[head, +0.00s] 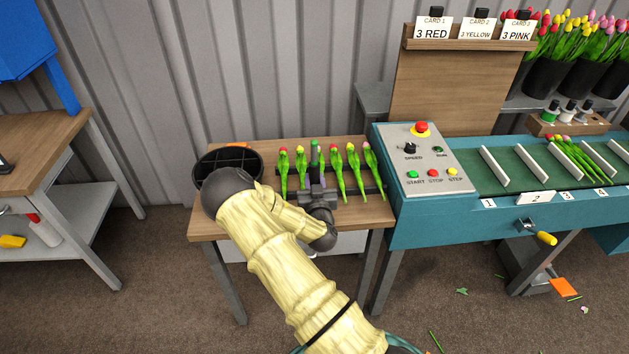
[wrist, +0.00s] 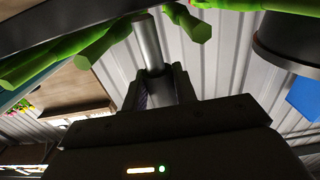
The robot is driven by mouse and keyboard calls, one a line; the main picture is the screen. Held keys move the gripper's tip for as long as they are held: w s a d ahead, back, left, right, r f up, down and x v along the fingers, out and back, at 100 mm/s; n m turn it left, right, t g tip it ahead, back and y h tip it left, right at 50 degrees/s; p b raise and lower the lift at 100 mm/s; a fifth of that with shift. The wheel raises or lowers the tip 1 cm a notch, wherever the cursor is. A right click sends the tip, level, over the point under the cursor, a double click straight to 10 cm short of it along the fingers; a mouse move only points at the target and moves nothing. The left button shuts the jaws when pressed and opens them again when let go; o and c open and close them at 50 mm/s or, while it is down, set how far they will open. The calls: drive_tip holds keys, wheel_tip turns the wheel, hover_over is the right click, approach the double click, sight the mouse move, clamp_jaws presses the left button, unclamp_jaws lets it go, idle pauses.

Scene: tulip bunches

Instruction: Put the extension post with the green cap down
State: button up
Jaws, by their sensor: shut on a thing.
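My gripper (head: 315,180) is over the small wooden table, in the middle of a row of tulips. It is shut on the extension post with the green cap (head: 314,148); the cap shows just beyond the fingers. In the wrist view the silver shaft of the post (wrist: 149,42) rises from between my fingers (wrist: 160,88), and the cap is not clear there. I cannot tell whether the post touches anything below. A wooden block (head: 545,127) at the far right, behind the conveyor, carries green, white and dark-topped pieces.
Several tulips (head: 352,165) lie close on both sides of my gripper, on a dark rack (head: 263,193). A black divided bucket (head: 253,160) stands at the table's left. The teal conveyor (head: 440,233) with its control panel (head: 427,160) borders the table's right.

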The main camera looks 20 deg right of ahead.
drive_tip(key=shift+f+b, duration=0.35)
drive_tip(key=shift+f, duration=0.25)
drive_tip(key=o, duration=1.1)
drive_tip(key=shift+r, duration=0.1)
drive_tip(key=shift+r, duration=0.3)
drive_tip(key=v, duration=0.4)
drive_tip(key=b+v, duration=0.1)
drive_tip(key=v, duration=0.7)
drive_tip(key=shift+r, duration=0.25)
